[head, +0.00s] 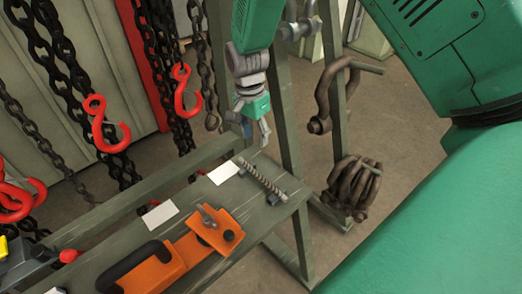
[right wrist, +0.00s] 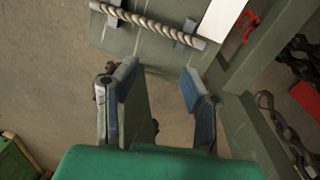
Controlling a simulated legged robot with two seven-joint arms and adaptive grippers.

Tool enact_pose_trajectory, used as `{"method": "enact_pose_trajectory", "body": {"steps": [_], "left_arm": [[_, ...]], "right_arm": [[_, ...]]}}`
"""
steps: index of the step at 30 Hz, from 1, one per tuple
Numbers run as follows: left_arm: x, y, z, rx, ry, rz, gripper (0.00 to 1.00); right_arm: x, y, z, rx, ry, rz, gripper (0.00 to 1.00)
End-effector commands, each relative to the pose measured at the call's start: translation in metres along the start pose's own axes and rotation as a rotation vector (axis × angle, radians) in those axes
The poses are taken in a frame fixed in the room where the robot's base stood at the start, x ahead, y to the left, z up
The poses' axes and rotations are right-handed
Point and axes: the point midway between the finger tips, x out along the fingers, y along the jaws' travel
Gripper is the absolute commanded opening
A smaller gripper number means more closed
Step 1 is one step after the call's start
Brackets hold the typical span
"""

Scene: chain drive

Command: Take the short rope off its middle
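The short rope (head: 262,178), a pale twisted length, lies across two small grey supports on the grey-green bench. It also shows at the top of the right wrist view (right wrist: 150,20), with a support (right wrist: 187,33) under its right part. My right gripper (head: 256,131) hangs above the bench's far edge, just beyond the rope in the head view. My left gripper is not in view.
An orange tool (head: 190,250) lies on the bench near white cards (head: 160,215). Red hooks (head: 108,130) and dark chains hang at the left. Frame posts stand close behind my right gripper, with a shackle (head: 300,28) and a brown chain bundle (head: 354,187) nearby.

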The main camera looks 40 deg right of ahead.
Motion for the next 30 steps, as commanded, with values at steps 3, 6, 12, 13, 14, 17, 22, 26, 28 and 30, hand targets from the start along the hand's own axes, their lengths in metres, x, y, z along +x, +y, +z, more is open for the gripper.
{"method": "enact_pose_trajectory", "body": {"steps": [3, 6, 12, 13, 14, 17, 22, 26, 28, 30], "left_arm": [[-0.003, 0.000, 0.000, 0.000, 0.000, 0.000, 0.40], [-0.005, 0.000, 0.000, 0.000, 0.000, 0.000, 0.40], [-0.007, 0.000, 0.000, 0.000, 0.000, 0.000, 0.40], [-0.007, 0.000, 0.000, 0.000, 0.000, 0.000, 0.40], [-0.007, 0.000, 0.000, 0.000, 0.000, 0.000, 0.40], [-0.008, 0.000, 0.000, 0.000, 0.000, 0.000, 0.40], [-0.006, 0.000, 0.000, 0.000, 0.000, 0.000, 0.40], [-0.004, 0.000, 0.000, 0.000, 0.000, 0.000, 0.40], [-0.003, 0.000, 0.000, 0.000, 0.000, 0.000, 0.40], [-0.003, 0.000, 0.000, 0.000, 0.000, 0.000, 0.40]], "right_arm": [[-0.001, -0.002, -0.001, 0.469, 0.004, -0.003, 0.38], [-0.004, -0.007, -0.001, 0.863, -0.005, -0.020, 0.38], [-0.010, -0.021, -0.001, 1.454, -0.045, -0.064, 0.38], [-0.011, -0.022, 0.000, 1.511, -0.052, -0.068, 0.38], [-0.011, -0.024, 0.000, 1.558, -0.058, -0.072, 0.38], [-0.012, -0.027, 0.000, 1.662, -0.073, -0.079, 0.38], [0.008, -0.029, 0.000, 1.696, -0.077, -0.077, 0.38], [0.036, -0.031, 0.001, 1.692, -0.077, -0.075, 0.38], [0.049, -0.032, 0.000, 1.692, -0.076, -0.076, 0.38], [0.059, -0.034, 0.000, 1.692, -0.077, -0.078, 0.38]]}}
